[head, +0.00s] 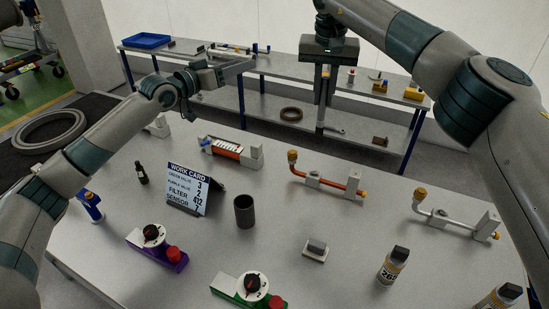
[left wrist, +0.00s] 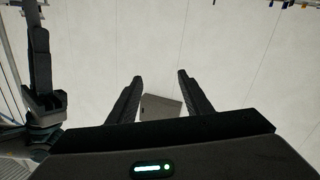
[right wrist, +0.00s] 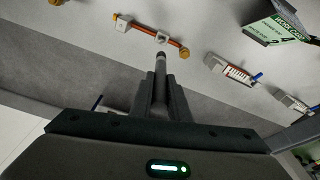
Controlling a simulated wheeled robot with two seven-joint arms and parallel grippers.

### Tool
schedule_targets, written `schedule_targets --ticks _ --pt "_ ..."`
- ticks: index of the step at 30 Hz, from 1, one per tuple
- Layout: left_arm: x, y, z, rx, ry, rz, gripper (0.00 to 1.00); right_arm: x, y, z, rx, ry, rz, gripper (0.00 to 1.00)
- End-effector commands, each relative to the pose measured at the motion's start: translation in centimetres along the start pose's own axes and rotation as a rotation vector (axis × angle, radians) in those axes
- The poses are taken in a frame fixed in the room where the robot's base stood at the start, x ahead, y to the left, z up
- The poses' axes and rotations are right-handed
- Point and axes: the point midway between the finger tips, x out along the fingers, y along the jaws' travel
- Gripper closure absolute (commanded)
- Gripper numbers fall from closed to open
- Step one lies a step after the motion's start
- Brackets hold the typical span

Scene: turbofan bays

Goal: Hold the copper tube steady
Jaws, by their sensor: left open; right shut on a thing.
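The copper tube (head: 330,184) lies on the near table between a grey fitting and a grey block, with orange caps at its ends; it also shows in the right wrist view (right wrist: 143,32). My right gripper (head: 322,101) points down above and beyond the tube, apart from it. It is shut on a slim grey rod with a dark tip (right wrist: 160,72), which points toward the tube in the right wrist view. My left gripper (head: 246,66) is open and empty, well away from the tube to the far left. Its spread fingers (left wrist: 158,88) face a pale surface.
A silver tube fitting (head: 447,218) stands to the right. A work card (head: 187,190), dark cup (head: 244,212), purple valve unit (head: 160,252), green valve unit (head: 245,293) and labelled bottle (head: 393,266) share the table. A shelved bench (head: 285,68) stands behind.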

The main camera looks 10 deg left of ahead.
Motion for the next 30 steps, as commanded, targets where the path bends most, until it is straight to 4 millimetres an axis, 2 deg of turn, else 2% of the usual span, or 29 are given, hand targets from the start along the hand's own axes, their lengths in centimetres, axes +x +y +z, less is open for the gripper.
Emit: schedule_targets --ticks 1,3,6,12,15,18,24,30 --pt "0.7 2.5 0.9 -0.016 -0.021 0.044 0.55 0.0 0.0 0.0 0.000 0.000 0.000 1.00" --pt "1.4 5.3 2.9 -0.025 -0.059 0.089 0.55 0.0 0.0 0.0 0.000 0.000 0.000 1.00" --pt "1.8 7.4 7.5 0.010 -0.130 0.121 0.55 0.0 0.0 0.0 0.000 0.000 0.000 1.00" --pt "1.4 8.2 17.0 0.146 -0.255 0.137 0.55 0.0 0.0 0.0 0.000 0.000 0.000 1.00" --pt "0.8 8.3 20.8 0.210 -0.303 0.145 0.55 0.0 0.0 0.0 0.000 0.000 0.000 1.00" --pt "0.2 8.4 23.6 0.258 -0.338 0.153 0.55 0.0 0.0 0.0 0.000 0.000 0.000 1.00" --pt "-0.4 8.6 26.3 0.306 -0.372 0.163 0.55 0.0 0.0 0.0 0.000 0.000 0.000 1.00" --pt "-0.4 8.6 26.5 0.311 -0.374 0.164 0.55 0.0 0.0 0.0 0.000 0.000 0.000 1.00"
